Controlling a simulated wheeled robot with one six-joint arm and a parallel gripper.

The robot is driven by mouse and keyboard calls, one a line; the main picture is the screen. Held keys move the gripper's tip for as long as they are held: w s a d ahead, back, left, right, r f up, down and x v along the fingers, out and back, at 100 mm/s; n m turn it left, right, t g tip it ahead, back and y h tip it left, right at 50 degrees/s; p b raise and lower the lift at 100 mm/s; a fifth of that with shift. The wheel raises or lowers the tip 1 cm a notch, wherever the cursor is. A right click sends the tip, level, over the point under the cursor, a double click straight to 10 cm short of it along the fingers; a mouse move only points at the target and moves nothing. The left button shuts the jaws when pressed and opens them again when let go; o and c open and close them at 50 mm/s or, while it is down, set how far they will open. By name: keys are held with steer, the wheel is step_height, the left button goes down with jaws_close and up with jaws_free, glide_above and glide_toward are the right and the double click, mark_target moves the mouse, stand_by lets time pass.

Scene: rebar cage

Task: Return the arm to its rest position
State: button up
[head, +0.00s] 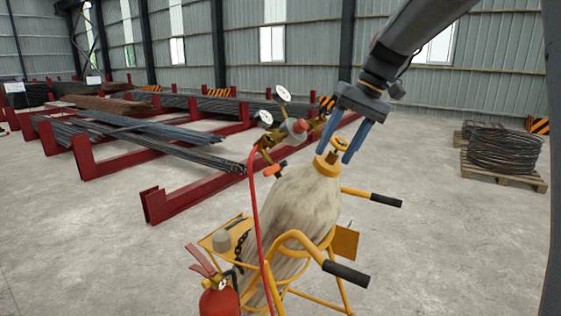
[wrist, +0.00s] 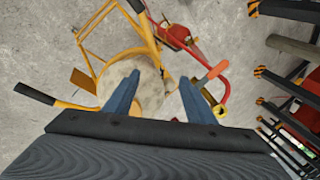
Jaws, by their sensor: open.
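My gripper (head: 337,152) is open, pointing down at the top of a dusty beige gas cylinder (head: 298,210) in the head view. Its two blue fingers are apart near the yellow valve (head: 328,163) on the cylinder's neck. I cannot tell whether they touch it. In the wrist view, the gripper (wrist: 160,76) has nothing held between its fingers, and the cylinder (wrist: 150,88) shows beyond them. My arm reaches in from the upper right of the head view.
Brass regulators with gauges (head: 283,93) and a red hose (head: 253,200) are beside the valve. A yellow cart (head: 300,238) with black-gripped handles (head: 346,273) holds the cylinder. A fire extinguisher (head: 219,299), red racks (head: 190,200) and wire coils (head: 505,150) stand around.

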steer(key=s+d+f+m+h, duration=0.1)
steer(key=s+d+f+h, duration=0.1)
steer(key=s+f, duration=0.9)
steer(key=s+d+f+h+b, duration=0.1)
steer(key=s+d+f+h, duration=0.1)
steer(key=s+f, duration=1)
step_height(320, 180, down, 3)
steer(key=shift+d+f+m+t+h, duration=0.15)
steer(key=shift+d+m+t+h, duration=0.25)
steer(key=shift+d, duration=0.4)
steer(key=shift+s, duration=0.1)
stand_by(1.5)
